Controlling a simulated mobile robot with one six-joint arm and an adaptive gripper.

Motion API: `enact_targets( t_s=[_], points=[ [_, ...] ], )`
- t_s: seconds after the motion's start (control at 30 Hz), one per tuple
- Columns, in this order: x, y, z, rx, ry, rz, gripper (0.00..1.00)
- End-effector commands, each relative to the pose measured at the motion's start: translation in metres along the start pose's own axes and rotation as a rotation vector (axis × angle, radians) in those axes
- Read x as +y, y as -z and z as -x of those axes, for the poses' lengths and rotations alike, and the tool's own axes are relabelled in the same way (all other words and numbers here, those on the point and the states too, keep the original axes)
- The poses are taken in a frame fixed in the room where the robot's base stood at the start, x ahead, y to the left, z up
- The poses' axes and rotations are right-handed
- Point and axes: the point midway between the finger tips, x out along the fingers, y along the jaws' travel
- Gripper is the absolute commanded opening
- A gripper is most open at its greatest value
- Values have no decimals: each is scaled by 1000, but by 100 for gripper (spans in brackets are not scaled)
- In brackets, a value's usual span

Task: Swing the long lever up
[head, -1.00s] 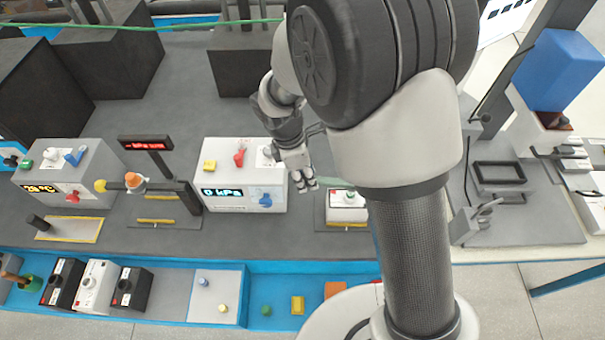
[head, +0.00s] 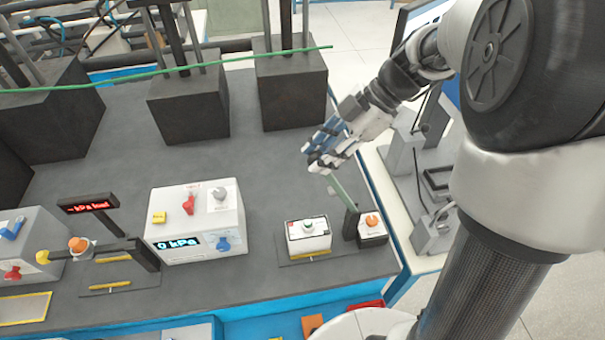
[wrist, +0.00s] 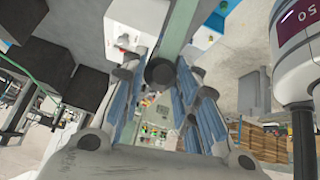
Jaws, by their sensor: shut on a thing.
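The long lever (head: 341,191) is a pale green bar on a dark post (head: 351,222) near the right edge of the grey table. It slants up and to the left from the post, neither flat nor fully upright. My gripper (head: 324,160) is at its upper end, with the fingers shut on it. In the wrist view the green lever (wrist: 181,32) runs from the top edge to a dark round end (wrist: 160,71) between the blue-padded fingers (wrist: 160,105). The exact finger contact is partly hidden.
A small white box with a green button (head: 308,236) and a box with an orange knob (head: 372,229) stand beside the post. A white kPa box (head: 196,222) is farther left. Dark blocks (head: 292,85) stand at the back. The table between is clear.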

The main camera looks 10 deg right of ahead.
Motion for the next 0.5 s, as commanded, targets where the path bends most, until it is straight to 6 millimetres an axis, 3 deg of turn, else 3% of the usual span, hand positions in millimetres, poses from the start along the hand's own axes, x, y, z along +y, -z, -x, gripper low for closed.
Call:
enact_targets(
  t_s=[0.2,0.5],
  points=[
    [-2,-25,31,-17,-3,-3,0],
    [-6,-46,51,-18,2,-6,0]
  ],
)
